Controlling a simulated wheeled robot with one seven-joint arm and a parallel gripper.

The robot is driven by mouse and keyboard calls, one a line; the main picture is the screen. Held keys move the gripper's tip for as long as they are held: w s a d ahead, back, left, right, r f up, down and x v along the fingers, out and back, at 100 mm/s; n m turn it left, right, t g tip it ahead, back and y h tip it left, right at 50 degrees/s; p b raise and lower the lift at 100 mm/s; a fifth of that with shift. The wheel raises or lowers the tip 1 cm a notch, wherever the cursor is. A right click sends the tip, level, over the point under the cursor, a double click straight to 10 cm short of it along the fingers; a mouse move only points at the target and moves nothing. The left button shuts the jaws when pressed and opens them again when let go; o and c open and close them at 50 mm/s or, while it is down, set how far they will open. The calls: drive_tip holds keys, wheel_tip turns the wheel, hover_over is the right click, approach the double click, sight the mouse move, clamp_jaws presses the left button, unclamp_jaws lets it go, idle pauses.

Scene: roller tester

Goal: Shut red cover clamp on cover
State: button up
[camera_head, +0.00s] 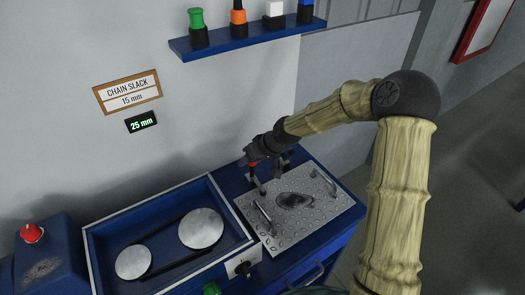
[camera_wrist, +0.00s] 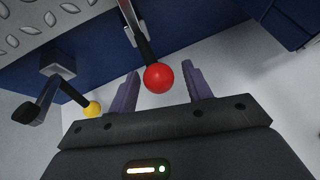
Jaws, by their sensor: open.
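The red clamp's ball knob (camera_wrist: 158,78) sits between the two open fingers of my gripper (camera_wrist: 158,90) in the wrist view, with a visible gap on each side. Its dark lever (camera_wrist: 142,48) runs up toward the clamp's metal part. In the head view a bit of red (camera_head: 253,164) shows at my gripper (camera_head: 250,160), at the back left of the cover. The cover is a diamond-plate metal sheet (camera_head: 318,208) with handles, lying on the blue bench. In the head view my gripper partly hides the clamp.
A second clamp with a yellow knob (camera_wrist: 92,109) is close by my gripper's left side in the wrist view. An open blue tray (camera_head: 100,240) with two discs and a chain is left of the cover. A shelf with coloured knobs (camera_head: 250,40) hangs above.

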drive_tip(key=v, duration=1.7)
drive_tip(key=shift+f, duration=0.15)
drive_tip(key=s+d+f+m+h+p, duration=0.1)
drive_tip(key=s+d+f+m+h, duration=0.1)
drive_tip(key=s+d, duration=0.3)
drive_tip(key=s+d+f+m+g+h+p, duration=0.1)
drive_tip(key=s+d+f+m+h, duration=0.2)
drive_tip(key=s, duration=1)
drive_tip(key=d+m, duration=0.1)
drive_tip(key=d, duration=0.1)
drive_tip(key=shift+s+d+h, duration=0.25)
drive_tip(key=shift+d+h, duration=0.15)
